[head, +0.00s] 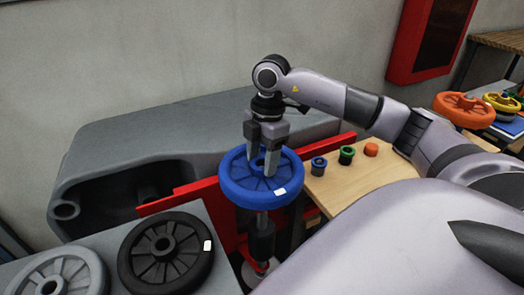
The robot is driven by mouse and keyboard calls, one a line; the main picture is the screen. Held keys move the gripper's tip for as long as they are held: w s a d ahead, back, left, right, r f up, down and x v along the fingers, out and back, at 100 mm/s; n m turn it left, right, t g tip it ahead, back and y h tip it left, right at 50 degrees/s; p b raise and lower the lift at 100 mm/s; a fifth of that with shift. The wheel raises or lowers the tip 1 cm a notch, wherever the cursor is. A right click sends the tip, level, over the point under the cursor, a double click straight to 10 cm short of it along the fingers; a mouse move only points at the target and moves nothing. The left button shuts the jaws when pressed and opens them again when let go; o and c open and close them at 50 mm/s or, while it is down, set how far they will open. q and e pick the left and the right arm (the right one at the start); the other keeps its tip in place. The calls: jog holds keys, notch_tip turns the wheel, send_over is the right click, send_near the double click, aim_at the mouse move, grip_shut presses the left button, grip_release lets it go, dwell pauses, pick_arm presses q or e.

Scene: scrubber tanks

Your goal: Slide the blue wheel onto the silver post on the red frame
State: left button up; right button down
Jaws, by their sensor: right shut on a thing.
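The blue wheel (234,188) is held flat, its face up, in my right gripper (264,160). The gripper's fingers point down and are shut on the wheel near its hub. The red frame (170,202) runs behind and beside the wheel. My left gripper is not in view.
A black wheel (135,262) and a grey wheel (90,272) lie at the lower left. A wooden table (335,192) at the right bears small blue, green and orange caps. A large grey tank (130,135) stands behind. An orange wheel (450,113) lies far right.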

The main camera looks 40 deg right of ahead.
aim_at(262, 167)
jog(key=shift+f+b, duration=0.55)
jog(key=shift+f, duration=0.3)
dwell(0.6)
jog(key=shift+f+p, duration=0.55)
jog(key=shift+f, duration=0.5)
dwell(3.5)
jog(key=shift+c, duration=1.4)
grip_release()
jog(key=shift+f, duration=0.1)
jog(key=shift+r, duration=0.25)
jog(key=shift+r+p, duration=1.15)
jog(key=shift+p, duration=0.15)
